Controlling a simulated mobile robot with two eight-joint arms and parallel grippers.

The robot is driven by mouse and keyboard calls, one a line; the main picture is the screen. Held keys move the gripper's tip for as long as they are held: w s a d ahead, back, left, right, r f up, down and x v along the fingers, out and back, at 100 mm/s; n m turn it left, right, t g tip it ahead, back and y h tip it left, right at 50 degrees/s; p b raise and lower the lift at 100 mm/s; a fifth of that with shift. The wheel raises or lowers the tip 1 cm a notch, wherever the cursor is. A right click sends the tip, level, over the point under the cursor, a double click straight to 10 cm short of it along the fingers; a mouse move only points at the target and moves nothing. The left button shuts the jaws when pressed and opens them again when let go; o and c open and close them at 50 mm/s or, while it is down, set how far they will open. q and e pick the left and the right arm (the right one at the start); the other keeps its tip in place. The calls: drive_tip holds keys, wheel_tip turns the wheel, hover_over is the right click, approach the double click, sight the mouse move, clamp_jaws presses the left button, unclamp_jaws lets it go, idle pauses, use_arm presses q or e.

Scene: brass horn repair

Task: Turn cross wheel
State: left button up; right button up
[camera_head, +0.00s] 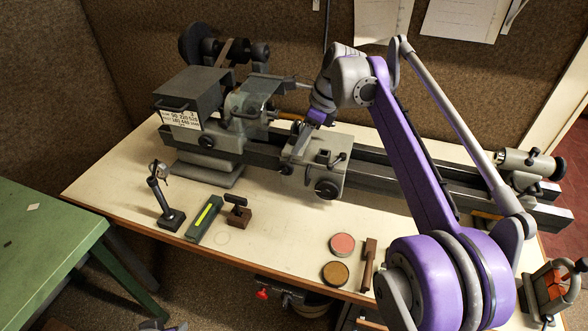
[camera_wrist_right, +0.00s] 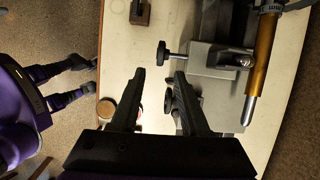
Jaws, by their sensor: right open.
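The lathe carriage (camera_head: 318,172) carries a small dark cross wheel (camera_head: 285,169) on a spindle at its front left. In the right wrist view this wheel (camera_wrist_right: 163,52) is seen edge-on beyond my fingertips. A larger black handwheel (camera_head: 327,189) sits on the carriage front; it is partly hidden behind a finger in the wrist view (camera_wrist_right: 169,104). My right gripper (camera_head: 300,145) is above the carriage. Its jaws (camera_wrist_right: 159,74) are open with nothing between them, short of the cross wheel. My left gripper (camera_wrist_right: 92,76) is low in front of the bench, fingers apart and empty.
A brass rod (camera_wrist_right: 263,54) lies close beside the carriage. The headstock (camera_head: 190,105) stands left and the tailstock (camera_head: 528,165) right. Tins (camera_head: 342,245), a hammer-like tool (camera_head: 368,265) and a green block (camera_head: 204,218) lie on the bench front. Bare bench (camera_head: 275,235) separates them.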

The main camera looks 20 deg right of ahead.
sight(287, 162)
drive_tip(key=x, duration=1)
drive_tip(key=shift+w+a+f+b, duration=0.25)
drive_tip(key=shift+w+f+b, duration=0.05)
drive_tip(key=shift+f, duration=0.1)
clamp_jaws()
